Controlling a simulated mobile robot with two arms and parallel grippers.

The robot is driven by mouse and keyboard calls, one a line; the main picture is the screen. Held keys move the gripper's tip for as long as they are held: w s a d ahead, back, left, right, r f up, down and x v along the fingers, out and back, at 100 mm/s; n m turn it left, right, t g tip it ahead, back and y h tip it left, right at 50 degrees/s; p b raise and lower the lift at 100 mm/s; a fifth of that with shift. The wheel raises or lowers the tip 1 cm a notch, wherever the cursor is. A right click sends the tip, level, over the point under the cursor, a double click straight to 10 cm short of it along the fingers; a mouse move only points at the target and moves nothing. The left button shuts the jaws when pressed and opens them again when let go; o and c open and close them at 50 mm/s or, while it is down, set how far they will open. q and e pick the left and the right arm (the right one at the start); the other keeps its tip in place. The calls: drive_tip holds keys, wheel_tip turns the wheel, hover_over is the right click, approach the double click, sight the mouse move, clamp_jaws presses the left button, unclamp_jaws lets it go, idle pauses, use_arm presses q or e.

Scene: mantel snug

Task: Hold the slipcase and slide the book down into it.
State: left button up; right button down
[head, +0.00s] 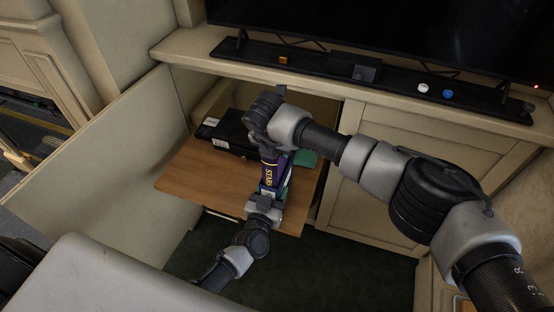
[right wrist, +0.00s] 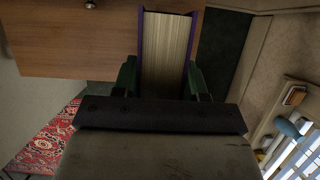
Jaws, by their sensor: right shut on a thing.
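The book is purple with yellow lettering on its spine (head: 268,176) and stands upright over the wooden board. In the right wrist view its pale page block (right wrist: 167,45) shows between purple covers. My right gripper (head: 268,148) is above it and shut on it, one finger at each cover. The slipcase seems to be the blue and pale green piece (head: 284,190) at the book's lower end; its mouth is hidden, so I cannot tell how deep the book sits. My left gripper (head: 265,198) is against its near side, fingers mostly hidden.
The wooden board (head: 200,174) juts out of a cabinet, beside an open door (head: 105,165) on the left. A black box (head: 232,132) lies at its back. A green thing (head: 306,158) is behind the book. The television ledge (head: 400,88) is above.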

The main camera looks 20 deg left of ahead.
drive_tip(key=shift+f, duration=2.6)
drive_tip(key=shift+f, duration=0.1)
drive_tip(key=c, duration=0.6)
unclamp_jaws()
drive_tip(key=v, duration=1.2)
drive_tip(key=shift+s, duration=0.1)
